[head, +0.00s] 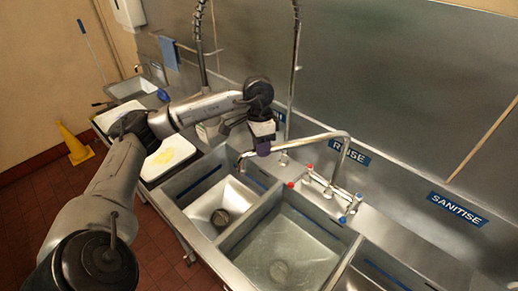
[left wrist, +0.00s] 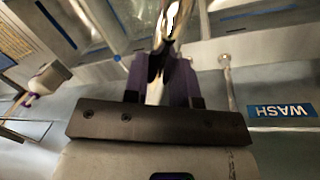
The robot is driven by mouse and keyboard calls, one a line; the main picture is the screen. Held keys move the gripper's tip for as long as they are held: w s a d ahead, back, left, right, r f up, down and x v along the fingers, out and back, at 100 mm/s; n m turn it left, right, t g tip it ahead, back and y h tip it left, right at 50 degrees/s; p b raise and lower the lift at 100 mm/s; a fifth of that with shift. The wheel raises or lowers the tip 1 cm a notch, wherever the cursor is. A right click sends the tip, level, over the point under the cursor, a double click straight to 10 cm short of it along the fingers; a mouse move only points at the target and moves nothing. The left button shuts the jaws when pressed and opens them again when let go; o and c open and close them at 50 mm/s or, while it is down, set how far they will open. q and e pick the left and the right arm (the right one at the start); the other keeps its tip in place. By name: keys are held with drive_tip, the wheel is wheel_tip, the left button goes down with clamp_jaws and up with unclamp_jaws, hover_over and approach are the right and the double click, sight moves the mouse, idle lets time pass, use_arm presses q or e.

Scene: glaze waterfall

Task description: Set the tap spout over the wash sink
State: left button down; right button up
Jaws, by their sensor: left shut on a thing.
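The metal tap spout (head: 310,139) rises from the tap base behind the middle basin and reaches left. Its downturned tip (head: 240,161) appears above the back part of the left basin, the wash sink (head: 199,192). My left gripper (head: 263,148) is shut on the spout a little short of the tip. In the left wrist view, the purple fingers (left wrist: 161,78) close around the shiny spout (left wrist: 168,35). A WASH label (left wrist: 282,111) shows upside down there; in the head view only its end is seen. My right gripper is not in view.
The rinse basin (head: 285,240) lies right of the wash sink, with a divider between. Red and blue tap handles (head: 344,219) stand behind it. A hanging spray hose (head: 296,60) is behind my gripper. A yellow-marked white board (head: 172,155) lies left of the sinks.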

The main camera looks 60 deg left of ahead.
use_arm(q)
drive_tip(key=shift+w+a+r, duration=0.1)
drive_tip(key=shift+a, duration=0.3)
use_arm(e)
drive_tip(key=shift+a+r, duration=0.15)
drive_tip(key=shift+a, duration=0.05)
use_arm(q)
drive_tip(key=c, duration=0.9)
unclamp_jaws()
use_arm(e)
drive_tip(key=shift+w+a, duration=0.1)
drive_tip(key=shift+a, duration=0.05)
use_arm(q)
drive_tip(key=shift+w+a+r+p, duration=0.1)
drive_tip(key=shift+a+r+p, duration=0.45)
drive_tip(key=shift+r, duration=1.7)
drive_tip(key=shift+w+a+r+p, duration=0.1)
drive_tip(key=shift+a+r+p, duration=0.45)
drive_tip(key=shift+r, duration=1.7)
drive_tip(key=shift+w+a+r+p, duration=0.2)
drive_tip(key=shift+r+p, duration=0.6)
drive_tip(key=shift+r, duration=1.45)
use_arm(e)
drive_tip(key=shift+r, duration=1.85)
use_arm(q)
drive_tip(key=shift+s, duration=0.1)
